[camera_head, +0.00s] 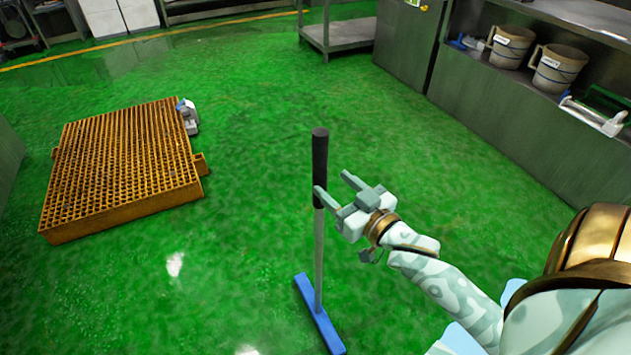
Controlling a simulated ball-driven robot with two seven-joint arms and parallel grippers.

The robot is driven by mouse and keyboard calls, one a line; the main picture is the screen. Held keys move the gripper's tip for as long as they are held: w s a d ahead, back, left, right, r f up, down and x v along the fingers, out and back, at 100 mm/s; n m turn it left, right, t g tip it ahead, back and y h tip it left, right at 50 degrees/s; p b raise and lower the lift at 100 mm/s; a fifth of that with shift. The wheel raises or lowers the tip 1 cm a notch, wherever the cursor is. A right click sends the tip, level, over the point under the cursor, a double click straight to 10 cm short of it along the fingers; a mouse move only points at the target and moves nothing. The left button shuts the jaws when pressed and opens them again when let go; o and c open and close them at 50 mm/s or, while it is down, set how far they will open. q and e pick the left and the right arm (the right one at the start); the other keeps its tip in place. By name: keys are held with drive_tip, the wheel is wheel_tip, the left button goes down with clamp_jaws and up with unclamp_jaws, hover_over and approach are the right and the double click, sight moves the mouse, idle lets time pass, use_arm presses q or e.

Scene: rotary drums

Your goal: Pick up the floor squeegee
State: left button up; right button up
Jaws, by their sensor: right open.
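The floor squeegee (319,250) stands upright in the middle of the view, with a black grip at the top, a grey pole and a blue head (319,316) on the green floor. My right gripper (333,183) is open, with its two fingers pointing left toward the pole near the lower end of the black grip. One fingertip overlaps the grip in the picture; I cannot tell whether it touches. Nothing is held in the jaws. My left gripper is not in view.
An orange grated platform (120,165) lies on the floor at left, with a small grey and blue item (188,117) at its edge. A metal shelf (540,120) at right holds two beige buckets (510,47). Wet green floor around the squeegee is clear.

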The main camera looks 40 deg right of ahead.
sight(324, 181)
drive_tip(key=shift+w+a+f, duration=0.1)
drive_tip(key=shift+w, duration=1)
drive_tip(key=w+b, duration=0.2)
drive_tip(key=w, duration=0.1)
drive_tip(key=w+b, duration=0.1)
drive_tip(key=shift+w+f, duration=0.3)
drive_tip(key=shift+w, duration=0.4)
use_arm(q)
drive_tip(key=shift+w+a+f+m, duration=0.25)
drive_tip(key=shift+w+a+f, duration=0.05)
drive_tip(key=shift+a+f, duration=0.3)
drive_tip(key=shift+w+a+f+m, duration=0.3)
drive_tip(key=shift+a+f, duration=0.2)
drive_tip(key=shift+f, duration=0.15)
use_arm(e)
drive_tip(key=shift+r, duration=0.25)
drive_tip(key=shift+c, duration=0.3)
drive_tip(key=c, duration=1)
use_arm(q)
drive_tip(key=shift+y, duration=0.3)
use_arm(e)
drive_tip(key=shift+r, duration=0.1)
drive_tip(key=shift+c, duration=0.4)
